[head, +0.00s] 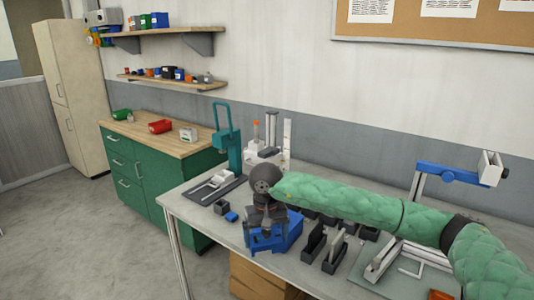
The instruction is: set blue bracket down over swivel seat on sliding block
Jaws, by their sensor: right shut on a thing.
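My right gripper (267,230) points down at the front of the table, shut on a blue piece (290,232) that looks like the blue bracket. The wrist and fingers hide part of it, and I cannot tell whether it touches the table. To its left, a light block with slim rails (222,179) lies on a dark plate; it may be the sliding block. I cannot make out the swivel seat. My left gripper is out of view.
A teal press (227,135) stands behind the dark plate. A small blue part (231,217) and a dark block (221,207) lie left of my gripper. Dark upright holders (314,242) stand to its right. A stand with a blue arm (447,172) rises at the back right.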

